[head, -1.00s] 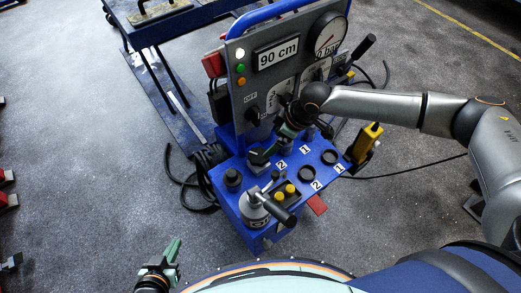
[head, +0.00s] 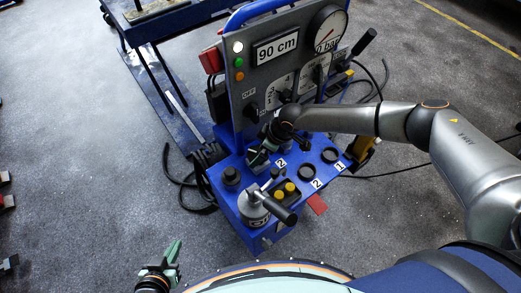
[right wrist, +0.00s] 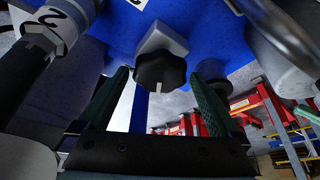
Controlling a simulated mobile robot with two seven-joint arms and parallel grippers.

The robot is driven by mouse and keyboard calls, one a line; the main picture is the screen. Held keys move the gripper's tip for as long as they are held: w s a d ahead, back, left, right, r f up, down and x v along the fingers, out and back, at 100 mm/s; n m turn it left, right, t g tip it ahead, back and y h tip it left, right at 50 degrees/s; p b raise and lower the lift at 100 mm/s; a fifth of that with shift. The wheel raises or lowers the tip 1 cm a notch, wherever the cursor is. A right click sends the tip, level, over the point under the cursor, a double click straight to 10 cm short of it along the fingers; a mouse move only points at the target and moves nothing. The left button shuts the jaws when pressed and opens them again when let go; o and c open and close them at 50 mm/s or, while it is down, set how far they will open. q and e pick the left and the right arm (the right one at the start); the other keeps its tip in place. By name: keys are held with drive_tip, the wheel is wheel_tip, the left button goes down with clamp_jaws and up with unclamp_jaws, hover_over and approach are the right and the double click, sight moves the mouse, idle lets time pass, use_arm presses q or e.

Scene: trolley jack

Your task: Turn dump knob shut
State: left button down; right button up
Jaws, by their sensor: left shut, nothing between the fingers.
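The dump knob, a black lobed knob (right wrist: 160,72) with a white mark, shows in the right wrist view on a pale block (right wrist: 165,40) against the blue console. Its white mark points down in that view. My right gripper (right wrist: 156,86) is open, with one green finger on each side of the knob and visible gaps. In the head view my right gripper (head: 261,156) is over the console top and hides the knob. My left gripper (head: 173,252) is shut and empty, low over the floor, away from the console.
The blue console (head: 245,207) carries a grey pump with a black handle (head: 285,214), yellow buttons (head: 284,190) and round black rings (head: 307,172). Its upright panel reads 90 cm (head: 277,49). A yellow-and-black device (head: 362,153) hangs at the right. Cables lie on the floor.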

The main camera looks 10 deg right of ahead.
drive_tip(key=c, duration=1.1)
drive_tip(key=shift+o, duration=0.2)
drive_tip(key=shift+r+m+p, duration=0.15)
drive_tip(key=shift+m+p, duration=0.15)
drive_tip(key=shift+p, duration=0.35)
drive_tip(key=m+p, duration=0.1)
drive_tip(key=p, duration=0.1)
drive_tip(key=m+p, duration=0.1)
drive_tip(key=p, duration=0.1)
drive_tip(key=shift+s+a+r+m+t+h, duration=0.1)
drive_tip(key=shift+s+a+m+t+h, duration=0.05)
drive_tip(key=shift+m+t+h, duration=0.2)
drive_tip(key=shift+m+t+h+p, duration=0.35)
drive_tip(key=shift+m+h+p, duration=0.1)
drive_tip(key=shift+m+p, duration=0.6)
drive_tip(key=shift+f+m, duration=0.2)
drive_tip(key=shift+m, duration=0.2)
drive_tip(key=shift+p, duration=0.3)
drive_tip(key=o, duration=1.1)
drive_tip(key=shift+o, duration=0.2)
